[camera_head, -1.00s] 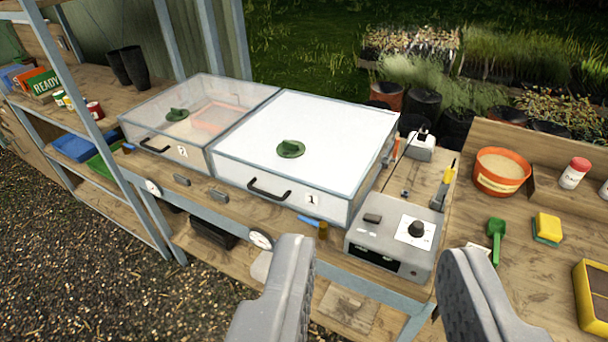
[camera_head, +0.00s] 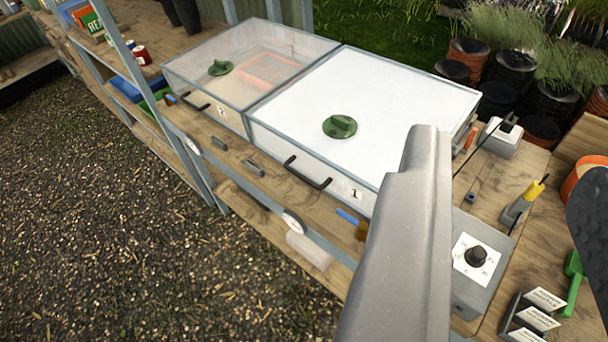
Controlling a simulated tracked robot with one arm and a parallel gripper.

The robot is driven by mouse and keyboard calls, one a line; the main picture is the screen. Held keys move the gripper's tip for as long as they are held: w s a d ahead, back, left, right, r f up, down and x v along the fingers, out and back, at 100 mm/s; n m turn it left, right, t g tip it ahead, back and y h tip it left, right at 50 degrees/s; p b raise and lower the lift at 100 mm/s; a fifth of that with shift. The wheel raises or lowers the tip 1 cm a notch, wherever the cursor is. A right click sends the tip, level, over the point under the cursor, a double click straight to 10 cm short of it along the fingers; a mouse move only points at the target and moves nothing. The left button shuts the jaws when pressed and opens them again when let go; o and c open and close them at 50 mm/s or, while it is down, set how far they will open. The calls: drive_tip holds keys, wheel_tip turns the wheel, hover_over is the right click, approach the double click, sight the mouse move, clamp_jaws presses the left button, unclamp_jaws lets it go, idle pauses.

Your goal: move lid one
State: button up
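Lid one (camera_head: 400,110) is the opaque white top of the right-hand case, with a green round knob (camera_head: 340,127) near its middle. The case's front (camera_head: 368,196) carries a black handle (camera_head: 307,173) and a label "1". Lid one lies flat and looks closed. My gripper (camera_head: 500,170) is open and empty, with its fingers wide apart. Its left finger overlaps the right front corner of the case in the picture. Its right finger is at the right edge, mostly out of frame. Whether either finger touches anything cannot be told.
A clear-lidded case (camera_head: 235,60) marked "2" stands directly left of case one. A grey control box with a black dial (camera_head: 476,256) is between my fingers. Card holders (camera_head: 530,318), a green scoop (camera_head: 571,282) and black pots crowd the right. Gravel floor (camera_head: 110,220) lies open at the left.

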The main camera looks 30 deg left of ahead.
drive_tip(key=w+a+f+n+t+y+b, duration=0.15)
drive_tip(key=w+a+f+n, duration=0.25)
drive_tip(key=w+a+f, duration=0.5)
drive_tip(key=w+a+f+n+g+b, duration=0.1)
drive_tip(key=w+a+f+n+b, duration=0.3)
drive_tip(key=w+f, duration=0.75)
drive_tip(key=n+t+b, duration=0.4)
drive_tip(key=n+b, duration=0.1)
drive_tip(key=n, duration=0.6)
approach(303, 175)
drive_tip(key=shift+h, duration=0.25)
drive_tip(key=w, duration=0.6)
drive_tip(key=w+a, duration=0.1)
drive_tip(key=w, duration=0.2)
drive_tip(key=shift+w+r, duration=0.3)
drive_tip(key=shift+r, duration=0.1)
clamp_jaws()
drive_tip(key=shift+d, duration=0.2)
drive_tip(key=shift+r, duration=0.1)
